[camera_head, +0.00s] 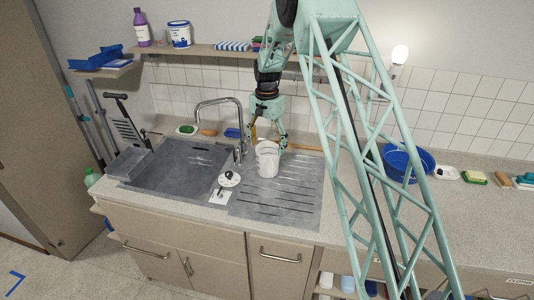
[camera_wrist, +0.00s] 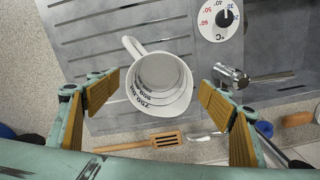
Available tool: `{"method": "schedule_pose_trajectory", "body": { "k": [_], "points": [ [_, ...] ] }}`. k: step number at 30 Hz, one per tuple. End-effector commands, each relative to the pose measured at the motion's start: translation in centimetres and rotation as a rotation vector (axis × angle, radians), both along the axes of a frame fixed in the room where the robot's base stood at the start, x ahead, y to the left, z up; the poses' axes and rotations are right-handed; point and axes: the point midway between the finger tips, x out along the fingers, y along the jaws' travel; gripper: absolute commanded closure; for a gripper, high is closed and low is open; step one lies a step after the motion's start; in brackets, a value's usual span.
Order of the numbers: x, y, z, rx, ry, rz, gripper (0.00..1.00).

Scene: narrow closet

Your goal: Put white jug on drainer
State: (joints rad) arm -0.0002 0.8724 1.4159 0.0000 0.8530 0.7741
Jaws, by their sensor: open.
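The white jug (camera_head: 267,160) stands upright on the grey ribbed drainer (camera_head: 290,200), near its back edge, right of the sink. In the wrist view I look down into the jug (camera_wrist: 160,82); it seems empty, with dark measuring marks inside and its handle towards the upper left. My gripper (camera_head: 268,138) is open just above and behind the jug. In the wrist view its wooden-faced fingers (camera_wrist: 165,103) are spread wide on both sides of the jug, with visible gaps. Whether the jug's base lies fully flat is hidden.
The tap (camera_head: 238,125) and the sink basin (camera_head: 175,165) are left of the drainer. A white dial (camera_wrist: 220,18) sits by the sink edge. A slotted wooden spatula (camera_wrist: 150,141) lies behind the drainer. A blue bowl (camera_head: 405,162) stands on the right counter, which has free room in front.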

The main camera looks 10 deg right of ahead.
Motion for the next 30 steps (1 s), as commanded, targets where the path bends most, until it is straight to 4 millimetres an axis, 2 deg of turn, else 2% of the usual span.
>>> {"method": "schedule_pose_trajectory", "body": {
  "k": [6, 13, 19, 30],
  "points": [
    [0.0, 0.0, 3.2, 0.000, -0.001, 0.000, 0.27],
    [0.0, 0.0, 5.7, 0.000, -0.001, 0.000, 0.27],
    [0.0, 0.0, 6.5, 0.000, 0.000, 0.000, 0.27],
    [0.0, 0.0, 6.6, 0.000, 0.000, 0.000, 0.27]
  ]
}}
